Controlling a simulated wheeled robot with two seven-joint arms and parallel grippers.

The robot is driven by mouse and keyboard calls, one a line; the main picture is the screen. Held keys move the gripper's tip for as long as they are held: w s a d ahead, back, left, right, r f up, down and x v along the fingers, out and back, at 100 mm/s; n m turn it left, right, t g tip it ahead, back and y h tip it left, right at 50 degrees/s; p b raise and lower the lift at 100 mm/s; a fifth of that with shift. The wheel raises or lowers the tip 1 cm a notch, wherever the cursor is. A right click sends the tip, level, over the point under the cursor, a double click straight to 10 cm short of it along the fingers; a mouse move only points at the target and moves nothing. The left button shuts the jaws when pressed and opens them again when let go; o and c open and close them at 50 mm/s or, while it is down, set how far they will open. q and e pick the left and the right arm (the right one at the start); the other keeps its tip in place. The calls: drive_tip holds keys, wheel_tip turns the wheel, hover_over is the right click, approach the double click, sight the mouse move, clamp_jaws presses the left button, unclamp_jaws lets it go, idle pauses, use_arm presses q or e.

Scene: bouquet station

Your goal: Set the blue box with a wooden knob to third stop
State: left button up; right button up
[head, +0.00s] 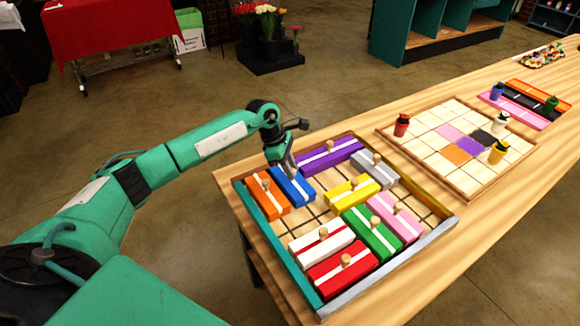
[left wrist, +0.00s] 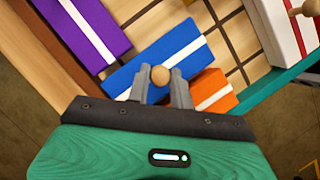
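The blue box (head: 292,186) with a white stripe lies in the left part of a shallow tray (head: 330,308) with a tiled floor, between the orange box and the purple box. My left gripper (head: 283,166) is over the far end of the blue box in the head view. In the left wrist view the blue box (left wrist: 195,58) lies under the fingers, and its round wooden knob (left wrist: 160,75) sits between the two fingertips (left wrist: 160,84), which appear closed against it. My right gripper is not in view.
An orange box (head: 271,195) lies close beside the blue one; a purple box (head: 330,156) lies behind. Yellow (head: 352,192), white (head: 321,244) and several other knobbed boxes fill the tray. Bare tiles (head: 312,212) show between the blue, yellow and white boxes.

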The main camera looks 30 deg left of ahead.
use_arm(q)
clamp_jaws()
drive_tip(key=shift+d, duration=0.1)
drive_tip(key=s+d, duration=0.1)
drive_tip(key=d, duration=0.1)
drive_tip(key=s+d+b, duration=0.1)
drive_tip(key=s+d, duration=0.1)
drive_tip(key=d, duration=0.1)
drive_tip(key=s+d, duration=0.1)
drive_tip(key=d, duration=0.1)
drive_tip(key=shift+s+d+r, duration=0.1)
drive_tip(key=shift+s+d, duration=0.15)
drive_tip(key=shift+d, duration=0.05)
drive_tip(key=shift+a, duration=0.1)
drive_tip(key=shift+w, duration=0.1)
drive_tip(key=o, duration=0.6)
unclamp_jaws()
drive_tip(key=shift+o, duration=0.6)
